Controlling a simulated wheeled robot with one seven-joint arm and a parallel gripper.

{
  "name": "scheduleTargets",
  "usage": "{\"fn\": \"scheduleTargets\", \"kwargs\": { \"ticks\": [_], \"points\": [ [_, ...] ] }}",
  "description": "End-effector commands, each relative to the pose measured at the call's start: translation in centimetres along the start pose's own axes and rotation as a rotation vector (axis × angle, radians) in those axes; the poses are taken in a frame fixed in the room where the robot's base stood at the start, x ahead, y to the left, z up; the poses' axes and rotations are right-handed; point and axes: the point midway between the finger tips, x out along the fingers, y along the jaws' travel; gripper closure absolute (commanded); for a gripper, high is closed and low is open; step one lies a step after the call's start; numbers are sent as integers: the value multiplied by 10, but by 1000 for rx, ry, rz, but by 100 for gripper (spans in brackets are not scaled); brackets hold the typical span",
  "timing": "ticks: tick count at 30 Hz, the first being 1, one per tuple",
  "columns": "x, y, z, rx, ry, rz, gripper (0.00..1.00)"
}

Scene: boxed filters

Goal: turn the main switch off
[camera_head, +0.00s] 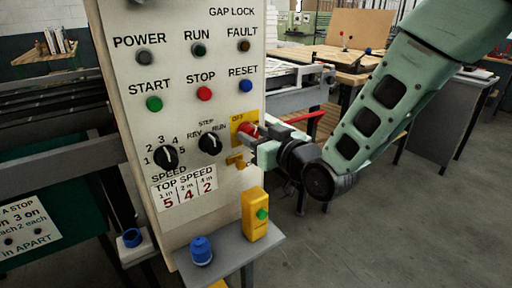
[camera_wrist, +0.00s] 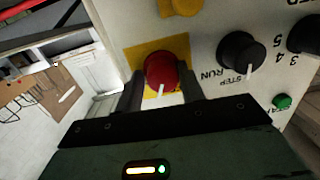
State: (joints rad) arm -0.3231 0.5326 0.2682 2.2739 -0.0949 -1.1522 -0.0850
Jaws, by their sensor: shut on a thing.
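The main switch is a red rotary knob (camera_head: 249,130) on a yellow plate marked OFF (camera_head: 237,118), at the right edge of a white control panel (camera_head: 128,85). In the wrist view the red knob (camera_wrist: 161,73) shows a white pointer line, with the yellow plate (camera_wrist: 139,54) behind it. My gripper (camera_head: 258,134) reaches in from the right and is shut on the knob. In the wrist view my gripper's fingers (camera_wrist: 161,88) stand on either side of it. The rest of the plate's lettering is hidden by the gripper.
Black selector knobs for speed (camera_head: 165,157) and run mode (camera_head: 210,143) sit left of the switch. A yellow tab (camera_head: 236,161) is just below it. A grey shelf (camera_head: 226,262) below holds a blue knobbed item (camera_head: 201,250) and a yellow box with a green button (camera_head: 255,214).

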Motion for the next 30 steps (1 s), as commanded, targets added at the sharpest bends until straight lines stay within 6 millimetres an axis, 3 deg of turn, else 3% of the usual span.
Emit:
{"fn": "scheduleTargets", "kwargs": {
  "ticks": [1,18,30],
  "points": [
    [1,-8,2,-47,5,-15,84],
    [0,-10,3,-563,-27,13,84],
    [0,-11,3,-774,-44,24,84]
  ]
}}
